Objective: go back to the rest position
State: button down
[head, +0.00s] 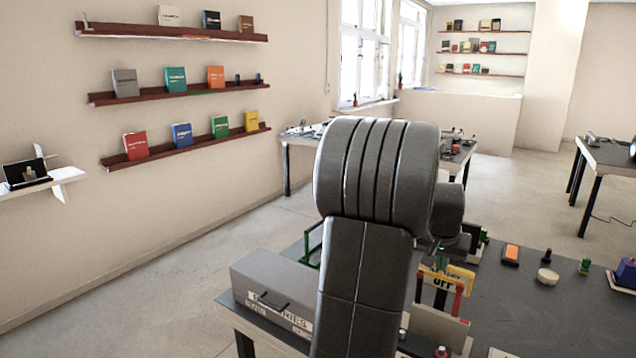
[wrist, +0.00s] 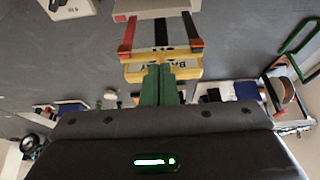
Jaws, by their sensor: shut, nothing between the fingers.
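My gripper (wrist: 160,72) shows in the wrist view with its two green fingers together and nothing between them. Its fingertips overlap a yellow frame with a lettered sign (wrist: 135,69) in that picture; I cannot tell whether they touch it. The same yellow sign (head: 461,275), lettered partly "OFF", shows just right of my arm, above the dark table.
A green frame (wrist: 298,40) stands to the side. Wall shelves (head: 180,92) hold books. Open floor lies beyond.

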jog(key=s+a+f+t+h+b, duration=0.1)
jog(key=s+b, duration=0.4)
jog(key=b, duration=0.5)
jog(key=a+t, duration=0.1)
jog(key=a, duration=0.1)
jog(key=shift+a+h, duration=0.3)
jog(key=shift+s, duration=0.15)
